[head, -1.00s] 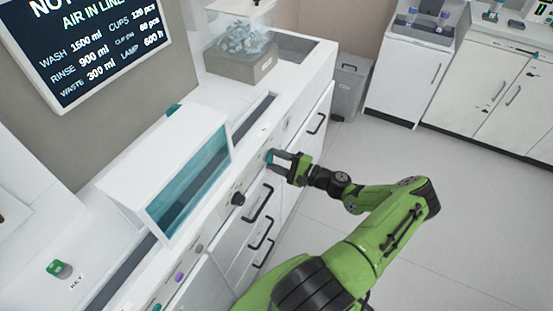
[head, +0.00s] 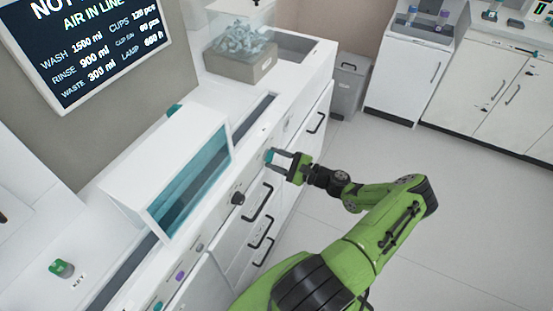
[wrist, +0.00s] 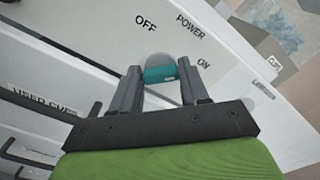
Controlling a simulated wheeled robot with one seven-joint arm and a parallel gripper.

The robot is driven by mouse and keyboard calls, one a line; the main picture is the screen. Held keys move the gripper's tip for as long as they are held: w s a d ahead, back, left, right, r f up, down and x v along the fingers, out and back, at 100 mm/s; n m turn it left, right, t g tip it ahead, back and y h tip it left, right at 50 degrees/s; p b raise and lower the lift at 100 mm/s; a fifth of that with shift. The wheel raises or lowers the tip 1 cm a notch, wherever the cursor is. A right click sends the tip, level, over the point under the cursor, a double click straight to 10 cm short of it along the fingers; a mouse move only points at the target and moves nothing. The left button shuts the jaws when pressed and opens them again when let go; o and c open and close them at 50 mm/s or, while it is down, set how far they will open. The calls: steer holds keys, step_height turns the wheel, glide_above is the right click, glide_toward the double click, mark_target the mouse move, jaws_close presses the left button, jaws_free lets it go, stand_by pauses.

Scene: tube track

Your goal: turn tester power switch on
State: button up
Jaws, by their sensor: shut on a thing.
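The power switch is a knob with a teal grip (wrist: 160,73) on the tester's white front panel. In the wrist view it sits by the printed words OFF, POWER and ON. My gripper (wrist: 162,82) is shut on the knob, with one dark finger on each side of it. In the head view, my gripper (head: 279,164) reaches the front panel from the right, and the teal knob (head: 269,156) shows between its fingers. The knob's pointer direction is hard to make out.
A black knob (head: 237,198) is on the same panel, nearer the robot. Drawers with black handles (head: 264,202) lie below. A white box with a teal window (head: 190,180) stands on top. A grey bin (head: 349,88) stands beyond the tester. The floor at right is clear.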

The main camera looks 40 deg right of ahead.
steer(key=shift+f, duration=0.1)
steer(key=o, duration=0.8)
steer(key=shift+s+d, duration=0.1)
steer(key=v, duration=1.5)
steer(key=shift+s, duration=0.35)
